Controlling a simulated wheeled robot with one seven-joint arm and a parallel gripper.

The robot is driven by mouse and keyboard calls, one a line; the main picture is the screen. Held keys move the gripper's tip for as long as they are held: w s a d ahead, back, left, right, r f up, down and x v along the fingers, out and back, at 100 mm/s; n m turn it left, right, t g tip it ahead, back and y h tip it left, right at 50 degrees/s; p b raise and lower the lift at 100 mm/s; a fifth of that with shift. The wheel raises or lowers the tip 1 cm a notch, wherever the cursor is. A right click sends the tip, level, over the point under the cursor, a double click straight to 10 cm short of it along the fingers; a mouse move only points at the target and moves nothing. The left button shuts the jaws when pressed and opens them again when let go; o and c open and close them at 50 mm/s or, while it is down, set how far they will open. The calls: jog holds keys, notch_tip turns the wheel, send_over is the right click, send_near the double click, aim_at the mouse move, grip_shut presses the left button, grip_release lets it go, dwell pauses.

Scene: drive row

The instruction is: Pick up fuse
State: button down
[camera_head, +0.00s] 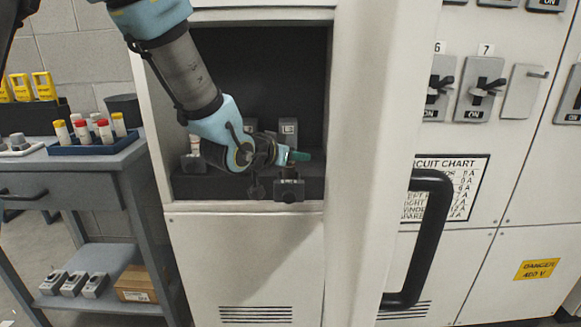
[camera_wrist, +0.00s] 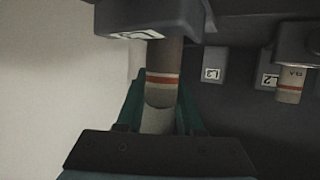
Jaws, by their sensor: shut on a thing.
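My gripper (camera_head: 298,156) reaches into the open cabinet bay in the head view. In the wrist view, its green fingers (camera_wrist: 160,112) are shut around a fuse (camera_wrist: 163,80), a pale cylinder with a red-orange band. The fuse's top end meets a dark grey holder block (camera_wrist: 150,18); whether it is seated in it I cannot tell. In the head view the held fuse is mostly hidden by my gripper. A second banded fuse (camera_wrist: 290,88) sits at a holder at the right of the wrist view.
The cabinet's side wall (camera_wrist: 60,70) is close at left. A black door handle (camera_head: 425,235) is right of the bay. A cart with several fuses in a blue tray (camera_head: 95,147) stands left.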

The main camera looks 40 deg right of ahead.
jog(key=shift+r, duration=0.15)
notch_tip(320, 180, up, 10)
jog(key=shift+p, duration=0.45)
dwell(0.8)
